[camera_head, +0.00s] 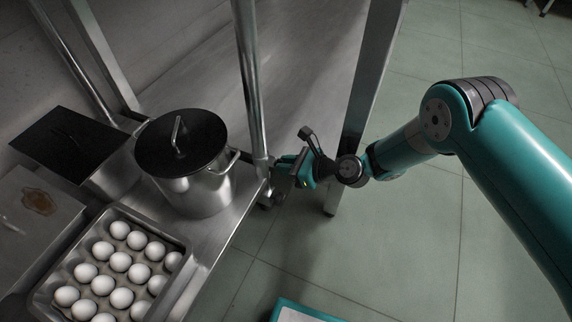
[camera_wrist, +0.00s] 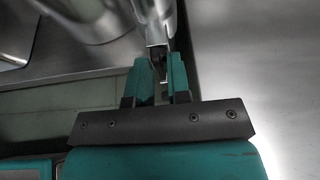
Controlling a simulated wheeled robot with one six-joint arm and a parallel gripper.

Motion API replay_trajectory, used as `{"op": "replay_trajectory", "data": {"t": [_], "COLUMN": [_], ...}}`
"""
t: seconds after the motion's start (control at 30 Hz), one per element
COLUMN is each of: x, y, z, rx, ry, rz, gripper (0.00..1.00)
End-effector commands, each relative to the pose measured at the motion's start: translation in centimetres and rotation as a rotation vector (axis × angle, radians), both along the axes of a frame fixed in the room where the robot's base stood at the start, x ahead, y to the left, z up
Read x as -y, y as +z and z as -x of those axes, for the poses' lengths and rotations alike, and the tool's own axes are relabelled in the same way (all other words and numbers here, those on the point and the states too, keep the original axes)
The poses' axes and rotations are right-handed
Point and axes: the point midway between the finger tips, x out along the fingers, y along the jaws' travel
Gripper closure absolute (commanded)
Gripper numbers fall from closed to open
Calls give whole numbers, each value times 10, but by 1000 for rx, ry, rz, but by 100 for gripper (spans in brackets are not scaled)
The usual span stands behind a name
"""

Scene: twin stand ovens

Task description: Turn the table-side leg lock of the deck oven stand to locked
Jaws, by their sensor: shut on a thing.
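A round metal leg (camera_head: 250,85) of the stand rises at the corner of a low steel shelf. The same post seems to show at the top of the wrist view (camera_wrist: 155,18). My gripper (camera_head: 287,167) is at the foot of this leg, on its right side. In the wrist view, its two teal fingers (camera_wrist: 161,78) are closed around a small metal piece (camera_wrist: 157,62) just below the post, which seems to be the leg lock. The fingers hide most of it. I cannot tell which way the lock is turned.
A lidded steel pot (camera_head: 200,180) stands on the low shelf (camera_head: 212,232) close left of the leg. A tray of eggs (camera_head: 55,275) is nearer. A flat square leg (camera_head: 372,75) stands close behind my gripper. The tiled floor (camera_head: 400,250) is open at right.

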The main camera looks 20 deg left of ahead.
Motion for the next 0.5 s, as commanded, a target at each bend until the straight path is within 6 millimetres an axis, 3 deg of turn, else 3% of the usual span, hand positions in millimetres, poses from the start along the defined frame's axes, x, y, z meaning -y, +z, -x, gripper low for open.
{"op": "replay_trajectory", "data": {"t": [0.5], "x": [-5], "y": [4], "z": [0], "rx": [-36], "ry": [5], "rz": [-14], "gripper": [100]}}
